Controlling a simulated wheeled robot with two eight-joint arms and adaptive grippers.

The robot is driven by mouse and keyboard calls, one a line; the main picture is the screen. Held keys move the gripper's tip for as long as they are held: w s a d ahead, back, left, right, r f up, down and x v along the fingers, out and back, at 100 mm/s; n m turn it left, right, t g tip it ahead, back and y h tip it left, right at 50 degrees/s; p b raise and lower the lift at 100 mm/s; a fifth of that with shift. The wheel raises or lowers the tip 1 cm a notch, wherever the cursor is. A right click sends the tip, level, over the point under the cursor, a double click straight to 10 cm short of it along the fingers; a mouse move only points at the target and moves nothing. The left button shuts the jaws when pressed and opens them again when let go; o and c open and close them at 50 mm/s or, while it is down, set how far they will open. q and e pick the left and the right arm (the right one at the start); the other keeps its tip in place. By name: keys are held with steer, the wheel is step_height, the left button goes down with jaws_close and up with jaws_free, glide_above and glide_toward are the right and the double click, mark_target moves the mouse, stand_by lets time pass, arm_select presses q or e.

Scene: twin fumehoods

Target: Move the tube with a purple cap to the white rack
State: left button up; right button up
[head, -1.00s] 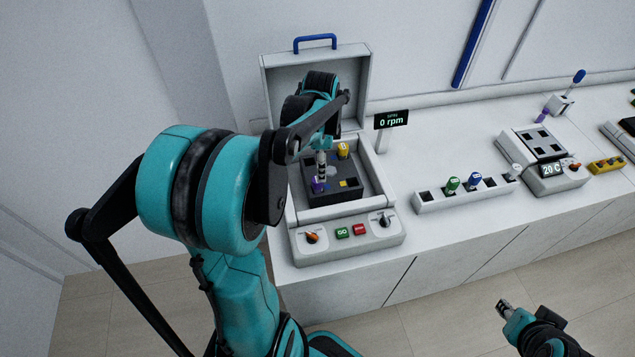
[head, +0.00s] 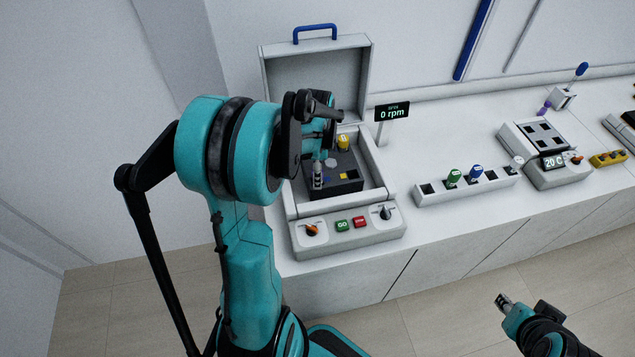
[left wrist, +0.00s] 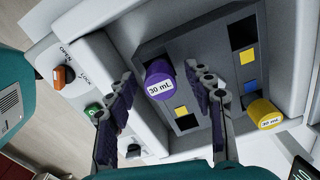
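The purple-capped tube (left wrist: 159,85), marked 30 mL, stands in a slot of the dark block inside the open-lidded centrifuge (head: 375,170). My left gripper (left wrist: 160,77) is open, with one finger on each side of the purple cap and visible gaps. In the head view my left gripper (head: 317,182) is over the block's left part and the purple cap is hidden. The white rack (head: 466,193) is on the bench to the right, holding green-capped (head: 454,177) and blue-capped (head: 476,174) tubes, with several dark empty slots. My right gripper (head: 503,301) is low at right, away from the bench.
A yellow-capped tube (left wrist: 263,114) stands in the same block. The raised lid (head: 345,85) is behind it. A 0 rpm display (head: 392,111) stands between centrifuge and rack. A heating block (head: 556,175) showing 20 C is right of the rack.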

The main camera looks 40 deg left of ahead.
arm_select(q)
jaws_close()
step_height(320, 180, up, 13)
steer(key=p, duration=0.4)
steer(key=shift+r, duration=0.1)
stand_by(0.4)
steer(key=shift+r+p, duration=1.3)
steer(key=shift+r, duration=0.15)
steer(key=shift+r+p, duration=1.1)
steer(key=shift+r, duration=0.35)
